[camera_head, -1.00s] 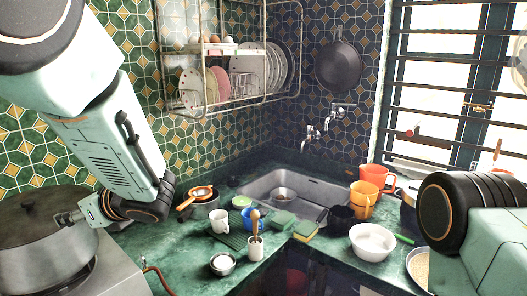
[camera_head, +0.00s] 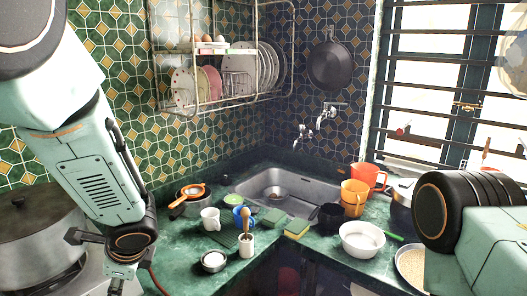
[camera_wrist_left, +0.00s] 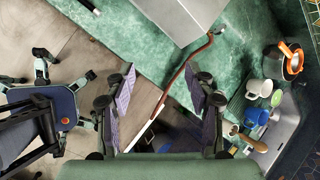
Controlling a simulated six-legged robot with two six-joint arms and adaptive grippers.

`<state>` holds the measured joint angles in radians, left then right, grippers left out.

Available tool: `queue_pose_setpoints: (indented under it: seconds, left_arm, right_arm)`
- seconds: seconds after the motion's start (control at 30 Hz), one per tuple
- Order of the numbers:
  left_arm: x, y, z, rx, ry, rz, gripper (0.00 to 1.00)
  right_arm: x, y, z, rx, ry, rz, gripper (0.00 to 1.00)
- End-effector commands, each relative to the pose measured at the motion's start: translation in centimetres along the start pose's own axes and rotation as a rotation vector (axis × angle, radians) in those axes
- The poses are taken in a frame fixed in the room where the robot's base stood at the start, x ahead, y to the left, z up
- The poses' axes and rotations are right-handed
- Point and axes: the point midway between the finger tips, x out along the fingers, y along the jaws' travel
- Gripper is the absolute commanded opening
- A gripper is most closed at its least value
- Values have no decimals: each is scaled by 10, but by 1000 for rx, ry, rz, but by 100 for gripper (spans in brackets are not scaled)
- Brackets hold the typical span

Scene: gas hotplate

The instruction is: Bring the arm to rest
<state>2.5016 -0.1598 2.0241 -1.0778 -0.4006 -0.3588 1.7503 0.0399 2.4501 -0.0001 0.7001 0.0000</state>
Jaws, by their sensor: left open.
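My left gripper (camera_wrist_left: 163,100) is open and empty in the left wrist view, its two dark finger pads well apart. Below and between them are the counter's edge, a red hose and the floor. In the head view the left arm comes down from the upper left, and its wrist (camera_head: 130,240) is in front of the counter, to the right of the big pot (camera_head: 38,240). The left fingertips are not clear there, near the bottom edge. My right arm (camera_head: 450,212) shows at the right, but its gripper is out of view.
The pot stands on the hotplate at the left. A strainer (camera_head: 188,199), a white mug (camera_head: 210,218) and a utensil cup (camera_head: 246,245) stand on the counter before the sink (camera_head: 300,187). A red hose (camera_wrist_left: 183,70) runs off the hotplate.

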Motion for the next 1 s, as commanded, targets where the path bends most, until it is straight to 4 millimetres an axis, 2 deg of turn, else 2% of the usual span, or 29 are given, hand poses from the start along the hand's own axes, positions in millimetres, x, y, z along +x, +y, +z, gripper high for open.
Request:
queue_pose_setpoints:
  seconds: [0.03,0.2,0.3,0.4,0.57,0.6,0.67,0.7,0.8,0.9,1.0]
  left_arm:
    - [17,24,-24,-89,86,45,54]
    - [56,92,-98,-463,339,193,54]
    - [81,130,-130,-708,431,273,54]
    - [112,173,-153,-974,467,347,54]
    - [164,247,-161,-1319,398,413,54]
    - [176,268,-160,-1378,361,424,54]
    - [192,301,-157,-1443,298,444,54]
    - [200,324,-156,-1468,252,464,54]
    - [214,374,-155,-1484,154,526,54]
    - [224,406,-157,-1477,104,574,54]
    - [228,422,-159,-1471,78,597,54]
  right_arm:
    - [9,0,0,0,0,0,40]
    - [33,0,0,0,0,0,40]
    - [51,0,0,0,0,0,40]
    - [72,0,0,0,0,0,40]
    - [107,1,0,0,-1,0,40]
    - [115,1,0,0,-1,0,40]
    - [127,1,0,0,-1,0,40]
    - [134,1,0,0,-1,0,40]
    - [149,1,0,0,-1,0,40]
    - [160,1,0,0,-1,0,40]
    - [164,1,0,0,-1,0,40]
